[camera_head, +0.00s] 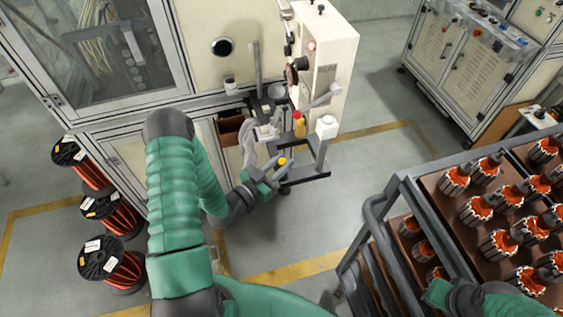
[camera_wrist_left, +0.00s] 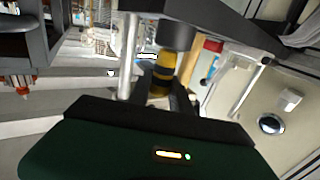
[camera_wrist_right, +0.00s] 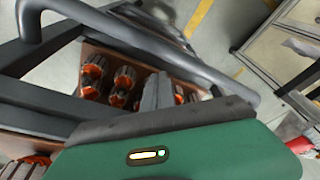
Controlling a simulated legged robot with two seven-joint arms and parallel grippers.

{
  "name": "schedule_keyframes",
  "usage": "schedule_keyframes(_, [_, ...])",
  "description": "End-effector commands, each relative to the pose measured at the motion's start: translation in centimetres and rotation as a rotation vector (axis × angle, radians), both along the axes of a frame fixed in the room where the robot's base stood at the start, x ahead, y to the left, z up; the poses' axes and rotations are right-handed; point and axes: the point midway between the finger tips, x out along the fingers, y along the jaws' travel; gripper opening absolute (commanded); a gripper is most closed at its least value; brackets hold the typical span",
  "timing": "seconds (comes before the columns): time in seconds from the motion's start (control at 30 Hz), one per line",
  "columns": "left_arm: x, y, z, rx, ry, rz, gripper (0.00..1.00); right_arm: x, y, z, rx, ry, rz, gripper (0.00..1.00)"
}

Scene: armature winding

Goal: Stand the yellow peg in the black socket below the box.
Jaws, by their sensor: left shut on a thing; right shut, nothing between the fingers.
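The yellow peg (camera_head: 282,161) is in my left gripper (camera_head: 275,170), which is beside a dark shelf below the cream machine box (camera_head: 325,65). In the left wrist view the peg (camera_wrist_left: 165,68) shows yellow with black bands, between the left fingers (camera_wrist_left: 163,95). A dark cylinder (camera_wrist_left: 178,32), perhaps the black socket, lies close to the peg's far end; I cannot tell whether they touch. The socket is not clear in the head view. My right gripper (camera_wrist_right: 157,92) is shut and empty over the rack at the lower right.
A dark shelf (camera_head: 308,174) carries a post with a white block (camera_head: 327,127). A yellow and red bottle (camera_head: 299,125) stands close behind. A rack (camera_head: 412,200) of armatures is at right. Wire spools (camera_head: 100,258) stand at left. The floor between is clear.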

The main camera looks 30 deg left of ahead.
Motion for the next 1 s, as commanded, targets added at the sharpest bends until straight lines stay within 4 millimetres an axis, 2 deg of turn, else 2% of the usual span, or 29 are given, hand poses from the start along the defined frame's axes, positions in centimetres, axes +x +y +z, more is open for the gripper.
schedule_keyframes(0.77, [0.0, 0.0, -2.0, 0.000, 0.000, 0.000, 0.00, 0.0, 0.0, -1.8, 0.000, 0.000, 0.000, 0.00])
schedule_keyframes(1.0, [0.0, 0.0, -2.0, 0.000, 0.000, 0.000, 0.00, 0.0, 0.0, -1.8, 0.000, 0.000, 0.000, 0.00])
